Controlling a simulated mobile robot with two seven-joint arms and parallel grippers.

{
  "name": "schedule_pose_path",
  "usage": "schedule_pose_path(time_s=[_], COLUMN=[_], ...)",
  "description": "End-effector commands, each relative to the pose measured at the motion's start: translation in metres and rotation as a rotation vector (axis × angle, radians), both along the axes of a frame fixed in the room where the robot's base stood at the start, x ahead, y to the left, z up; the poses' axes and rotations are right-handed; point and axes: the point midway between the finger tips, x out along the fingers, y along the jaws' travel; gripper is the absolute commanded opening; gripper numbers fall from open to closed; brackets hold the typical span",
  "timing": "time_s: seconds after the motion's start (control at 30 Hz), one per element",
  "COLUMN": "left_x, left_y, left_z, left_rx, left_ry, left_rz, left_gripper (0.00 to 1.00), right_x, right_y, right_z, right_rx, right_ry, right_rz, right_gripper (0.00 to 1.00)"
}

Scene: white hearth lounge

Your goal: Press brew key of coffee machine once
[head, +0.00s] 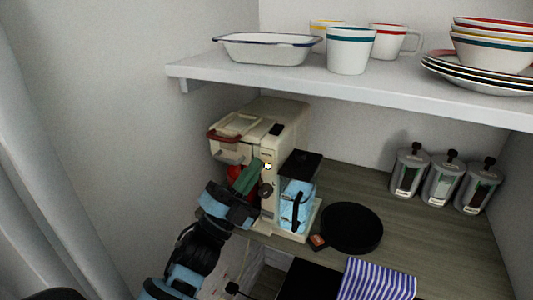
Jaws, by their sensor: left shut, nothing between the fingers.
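The cream coffee machine (287,125) stands on the counter in the left corner, under the shelf. A small bright spot (267,166), perhaps the brew key or its light, shows on its front panel, with a dark round knob below it. My left gripper (256,164) comes up from the lower left with its green fingers shut and empty. The fingertips are very close to the bright spot; I cannot tell whether they touch the panel. The gripper hides part of the machine's lower left front and a red part there. My right gripper is not in view.
A blue jug (296,205) with a black handle stands at the machine's right side. Several canisters (442,179) stand at the right back. The shelf (390,91) above carries dishes. A striped cloth (376,281) hangs in front.

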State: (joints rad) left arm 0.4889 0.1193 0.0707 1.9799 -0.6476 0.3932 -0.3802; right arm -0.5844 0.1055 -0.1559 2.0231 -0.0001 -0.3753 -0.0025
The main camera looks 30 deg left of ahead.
Motion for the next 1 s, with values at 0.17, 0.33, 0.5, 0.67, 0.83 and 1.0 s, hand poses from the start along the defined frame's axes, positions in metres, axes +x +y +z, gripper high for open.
schedule_pose_path(time_s=[0.17,0.33,0.5,0.67,0.83,1.0], left_x=[-0.016,-0.03,-0.037,-0.037,-0.037,-0.037], left_y=[-0.001,-0.002,-0.002,-0.002,-0.002,-0.002], left_z=[0.001,0.0,0.0,0.0,0.0,0.0], left_rx=[-0.001,-0.001,-0.001,-0.001,0.0,0.0], left_ry=[0.0,0.001,0.0,0.0,0.0,0.0], left_rz=[-0.001,0.0,0.001,0.001,0.0,0.0], left_gripper=[0.0,0.0,0.0,0.0,0.0,0.0], right_x=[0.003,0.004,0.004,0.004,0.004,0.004], right_y=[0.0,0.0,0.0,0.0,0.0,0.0], right_z=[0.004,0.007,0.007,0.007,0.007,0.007], right_rx=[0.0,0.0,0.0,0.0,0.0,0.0], right_ry=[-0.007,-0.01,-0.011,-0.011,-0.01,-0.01], right_rz=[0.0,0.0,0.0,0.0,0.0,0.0], right_gripper=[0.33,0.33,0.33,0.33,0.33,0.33])
